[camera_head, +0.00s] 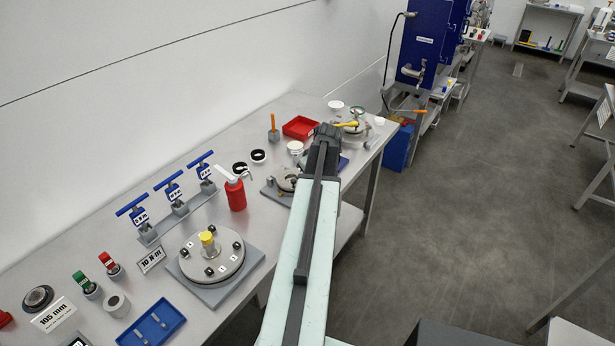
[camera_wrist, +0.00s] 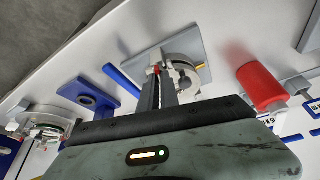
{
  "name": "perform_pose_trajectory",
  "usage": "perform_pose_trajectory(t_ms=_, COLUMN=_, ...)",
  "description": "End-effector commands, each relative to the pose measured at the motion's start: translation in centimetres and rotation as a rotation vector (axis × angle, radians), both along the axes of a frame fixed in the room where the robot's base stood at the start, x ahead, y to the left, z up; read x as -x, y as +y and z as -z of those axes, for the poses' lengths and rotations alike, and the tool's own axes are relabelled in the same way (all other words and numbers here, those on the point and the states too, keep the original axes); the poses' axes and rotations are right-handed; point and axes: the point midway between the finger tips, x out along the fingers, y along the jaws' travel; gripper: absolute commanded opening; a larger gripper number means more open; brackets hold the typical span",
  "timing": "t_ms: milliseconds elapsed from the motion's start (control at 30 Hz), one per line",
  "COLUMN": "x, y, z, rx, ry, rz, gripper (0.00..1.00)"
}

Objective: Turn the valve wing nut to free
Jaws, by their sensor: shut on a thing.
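A round metal valve body on a square grey plate (camera_head: 270,192) stands on the bench, just left of my arm's end in the head view. In the wrist view the grey plate (camera_wrist: 203,50) lies beyond my fingers, with the silvery valve body and a small yellow mark on it. My gripper (camera_wrist: 160,74) reaches to the near side of this valve and is shut on the valve wing nut. The wing nut itself is mostly hidden by the fingers; a small red bit shows at their tip. In the head view my arm hides the fingers.
A red bottle (camera_head: 236,194) stands left of the valve; it also shows in the wrist view (camera_wrist: 262,88). A blue block (camera_wrist: 88,94) is on the other side. Blue T-handles (camera_head: 173,186), a round flange plate (camera_head: 211,255) and a red tray (camera_head: 300,128) share the bench.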

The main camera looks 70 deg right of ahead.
Motion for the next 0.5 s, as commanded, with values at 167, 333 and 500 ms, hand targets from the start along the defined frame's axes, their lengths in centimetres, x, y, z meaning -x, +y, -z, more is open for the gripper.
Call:
perform_pose_trajectory(t_ms=167, x=0.54, y=0.05, z=0.35, rx=-0.010, ry=0.016, rz=-0.123, gripper=0.00)
perform_pose_trajectory(t_ms=333, x=0.59, y=0.02, z=0.35, rx=-0.010, ry=0.016, rz=-0.208, gripper=0.00)
perform_pose_trajectory(t_ms=500, x=0.62, y=0.04, z=0.36, rx=-0.011, ry=0.016, rz=-0.259, gripper=0.00)
